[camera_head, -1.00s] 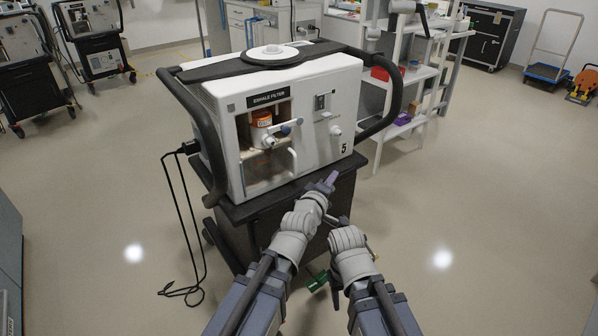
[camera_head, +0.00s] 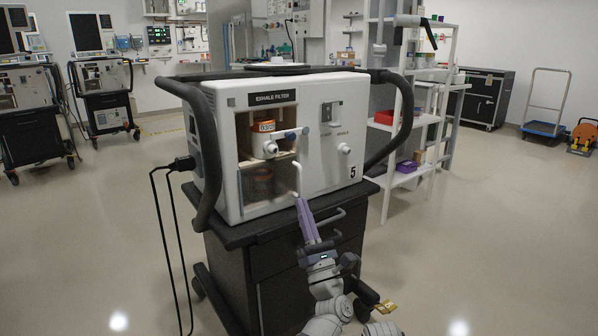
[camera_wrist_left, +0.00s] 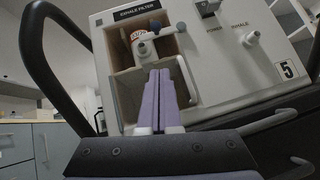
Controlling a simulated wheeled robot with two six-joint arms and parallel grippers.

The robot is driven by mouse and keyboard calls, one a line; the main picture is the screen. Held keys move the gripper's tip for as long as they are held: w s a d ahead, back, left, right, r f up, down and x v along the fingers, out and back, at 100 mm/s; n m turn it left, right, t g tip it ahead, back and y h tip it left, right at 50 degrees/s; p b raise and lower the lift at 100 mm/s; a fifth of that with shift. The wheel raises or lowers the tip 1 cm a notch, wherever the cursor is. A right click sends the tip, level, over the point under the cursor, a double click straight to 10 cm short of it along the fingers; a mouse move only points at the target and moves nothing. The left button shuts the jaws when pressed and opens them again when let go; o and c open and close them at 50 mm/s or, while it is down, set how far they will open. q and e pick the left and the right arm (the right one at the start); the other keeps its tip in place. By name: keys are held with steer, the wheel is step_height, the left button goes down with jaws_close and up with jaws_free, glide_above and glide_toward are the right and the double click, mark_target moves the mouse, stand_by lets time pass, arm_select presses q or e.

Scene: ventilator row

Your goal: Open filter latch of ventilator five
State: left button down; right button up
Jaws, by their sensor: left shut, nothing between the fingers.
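Ventilator five (camera_head: 335,170) is a white box marked EXHALE FILTER and 5. In its open-looking filter bay sits an orange-labelled filter (camera_head: 263,126), also in the left wrist view (camera_wrist_left: 139,35). Below, a bent white handle (camera_head: 297,178) stands at the bay's right side. My left gripper (camera_head: 300,201) is shut and empty, its purple fingertips just below this handle; contact is unclear. My right gripper is mostly hidden at the bottom.
The ventilator stands on a black cart (camera_head: 270,270) with curved dark rails (camera_head: 207,150). A black cable (camera_head: 168,215) hangs at left. A white shelf (camera_head: 400,130) stands behind on the right. Open floor lies on both sides.

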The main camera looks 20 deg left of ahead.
arm_select(q)
steer(key=shift+s+a+f+n+g+y, duration=0.1)
steer(key=shift+s+n+g+y, duration=0.05)
steer(key=shift+n+g+y, duration=0.2)
steer(key=p, duration=1.1)
glide_toward(292, 134)
steer(key=w+a+r, duration=0.2)
steer(key=w+a, duration=0.2)
steer(key=shift+w, duration=0.25)
